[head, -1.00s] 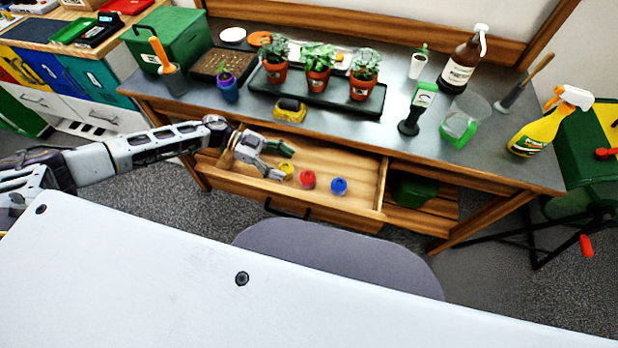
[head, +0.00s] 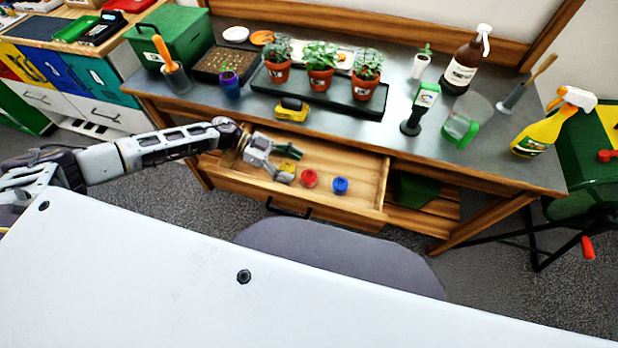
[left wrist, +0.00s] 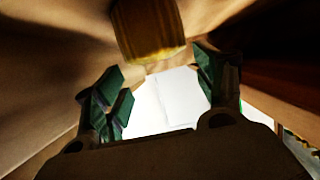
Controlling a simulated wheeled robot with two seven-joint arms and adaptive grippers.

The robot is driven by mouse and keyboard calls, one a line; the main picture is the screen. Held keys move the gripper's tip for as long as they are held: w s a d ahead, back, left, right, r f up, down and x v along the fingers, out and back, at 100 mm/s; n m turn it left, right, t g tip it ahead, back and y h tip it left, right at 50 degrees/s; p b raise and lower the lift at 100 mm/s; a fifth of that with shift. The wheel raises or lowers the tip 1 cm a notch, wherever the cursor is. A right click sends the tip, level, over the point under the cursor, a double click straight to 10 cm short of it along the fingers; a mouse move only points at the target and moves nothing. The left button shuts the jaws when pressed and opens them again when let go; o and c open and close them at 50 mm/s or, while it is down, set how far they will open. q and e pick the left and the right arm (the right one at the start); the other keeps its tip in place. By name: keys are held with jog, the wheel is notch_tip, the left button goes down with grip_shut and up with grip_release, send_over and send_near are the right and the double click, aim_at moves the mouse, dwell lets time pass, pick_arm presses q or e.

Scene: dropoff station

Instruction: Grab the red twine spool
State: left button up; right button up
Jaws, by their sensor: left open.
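The red twine spool (head: 309,180) stands in the open wooden drawer (head: 362,205), between a yellow spool (head: 287,167) and a blue spool (head: 340,186). My left gripper (head: 290,163) is in the drawer, left of the red spool, with its fingers around or just over the yellow spool, which they partly hide. In the left wrist view the gripper (left wrist: 158,85) is open, and the yellow spool (left wrist: 148,30) shows at the top, ahead of the gap between the fingers. I cannot tell whether they touch it. The red spool does not show there. My right gripper is not in view.
The grey bench top (head: 225,110) overhangs the drawer and holds a tray of potted plants (head: 335,98), a yellow-and-black item (head: 292,110) and bottles. A grey rounded seat (head: 335,255) stands before the drawer.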

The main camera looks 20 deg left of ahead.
aim_at(305, 174)
pick_arm(q)
jog(key=shift+s+f+x, duration=0.1)
jog(key=shift+f+x, duration=0.05)
jog(key=shift+x, duration=1.15)
jog(key=shift+s+f+x, duration=0.1)
jog(key=shift+s+x, duration=0.05)
jog(key=shift+x, duration=1.15)
jog(key=shift+a, duration=0.1)
jog(key=c, duration=1)
